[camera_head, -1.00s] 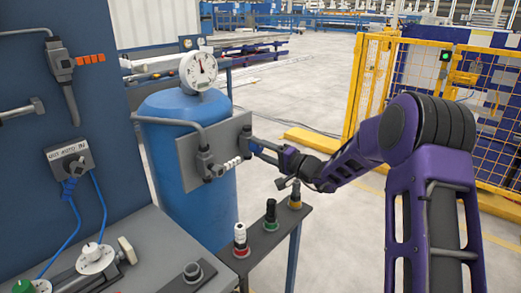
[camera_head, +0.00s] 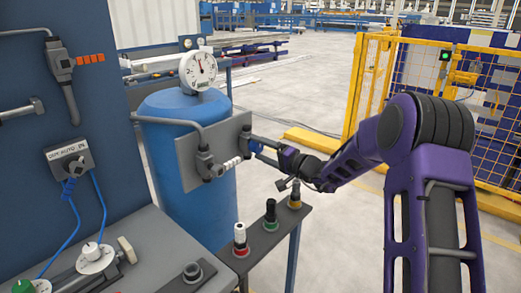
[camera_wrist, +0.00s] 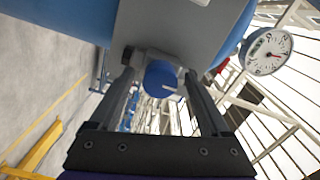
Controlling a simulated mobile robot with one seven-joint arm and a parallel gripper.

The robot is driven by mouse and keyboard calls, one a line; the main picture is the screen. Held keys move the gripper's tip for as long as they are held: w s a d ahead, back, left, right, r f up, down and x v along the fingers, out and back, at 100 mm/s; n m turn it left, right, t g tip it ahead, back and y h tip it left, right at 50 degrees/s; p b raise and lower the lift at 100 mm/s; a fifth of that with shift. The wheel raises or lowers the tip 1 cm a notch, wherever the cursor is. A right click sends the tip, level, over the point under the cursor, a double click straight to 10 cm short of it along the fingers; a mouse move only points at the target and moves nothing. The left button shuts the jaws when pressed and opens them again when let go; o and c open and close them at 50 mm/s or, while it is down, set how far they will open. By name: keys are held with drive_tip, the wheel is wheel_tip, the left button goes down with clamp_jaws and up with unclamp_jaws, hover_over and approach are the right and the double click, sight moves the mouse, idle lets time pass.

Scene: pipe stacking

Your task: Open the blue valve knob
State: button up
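The blue valve knob (camera_head: 257,146) sits at the right side of the grey panel in front of the blue tank, just beyond the white-banded fitting. In the wrist view, the knob (camera_wrist: 161,78) lies between the two fingers of my gripper (camera_wrist: 160,82). The fingers are open on either side of it, with a gap showing on both sides. In the head view, my gripper (camera_head: 266,151) reaches in from the right at the knob, and its fingertips partly hide the knob's surroundings.
A round gauge (camera_head: 198,71) stands above the blue tank (camera_head: 210,217). The grey panel (camera_head: 188,152) is close to my fingertips. A small side table (camera_head: 277,238) below holds red, green and yellow-based knobs. Open floor lies to the right, before the yellow fence (camera_head: 369,84).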

drive_tip(key=v, duration=1.7)
drive_tip(key=shift+s+d, duration=0.2)
